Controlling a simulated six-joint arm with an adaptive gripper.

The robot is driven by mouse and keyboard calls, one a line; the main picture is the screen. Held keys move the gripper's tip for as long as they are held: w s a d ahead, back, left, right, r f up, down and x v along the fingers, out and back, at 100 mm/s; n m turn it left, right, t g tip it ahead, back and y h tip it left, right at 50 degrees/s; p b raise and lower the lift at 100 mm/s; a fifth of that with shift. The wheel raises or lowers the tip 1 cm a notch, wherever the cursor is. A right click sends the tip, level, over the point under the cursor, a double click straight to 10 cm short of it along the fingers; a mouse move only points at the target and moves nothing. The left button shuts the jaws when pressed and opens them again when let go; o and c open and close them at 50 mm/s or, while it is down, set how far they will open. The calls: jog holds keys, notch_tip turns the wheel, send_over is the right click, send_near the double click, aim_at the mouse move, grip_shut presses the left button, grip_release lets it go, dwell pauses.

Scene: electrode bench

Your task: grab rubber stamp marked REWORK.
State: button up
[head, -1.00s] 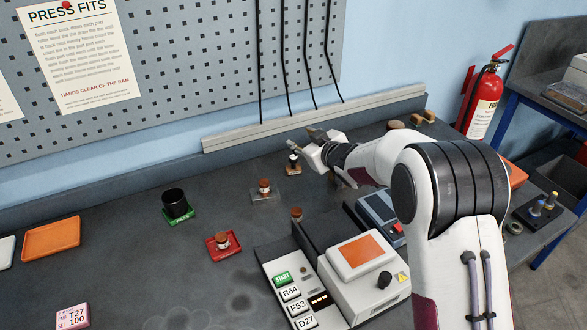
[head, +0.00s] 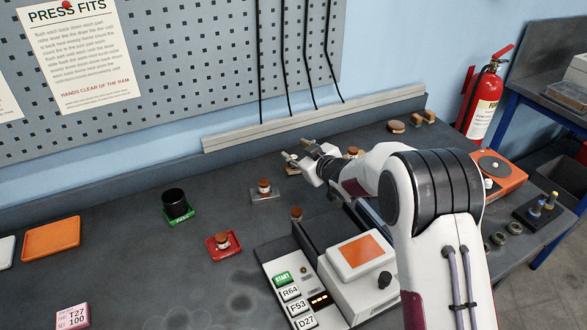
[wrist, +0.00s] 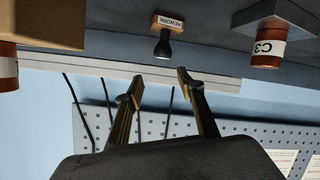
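The REWORK rubber stamp (wrist: 168,20) shows in the wrist view as a small wooden block with a white label and a black handle (wrist: 163,48). In the head view only a bit of its wooden block (head: 292,172) shows under my gripper; the rest is hidden. My gripper (wrist: 160,86) is open, with nothing between its fingers. In the wrist view the handle lies ahead of the gap between the fingertips, apart from them. In the head view my gripper (head: 295,149) is over the back of the bench, by the rail.
A copper-coloured piece marked C3 (wrist: 274,48) on a grey block is to one side of the stamp; another copper-coloured piece (wrist: 8,66) is at the left. The metal rail (head: 250,135) runs behind. A control box (head: 350,280) stands in front.

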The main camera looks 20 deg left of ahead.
jog(key=shift+f, duration=0.2)
jog(key=shift+f, duration=0.45)
jog(key=shift+w+a+f, duration=0.15)
jog(key=shift+f, duration=0.55)
jog(key=shift+w+a+f, duration=0.1)
jog(key=shift+f, duration=0.6)
jog(key=shift+x, duration=1.1)
grip_shut()
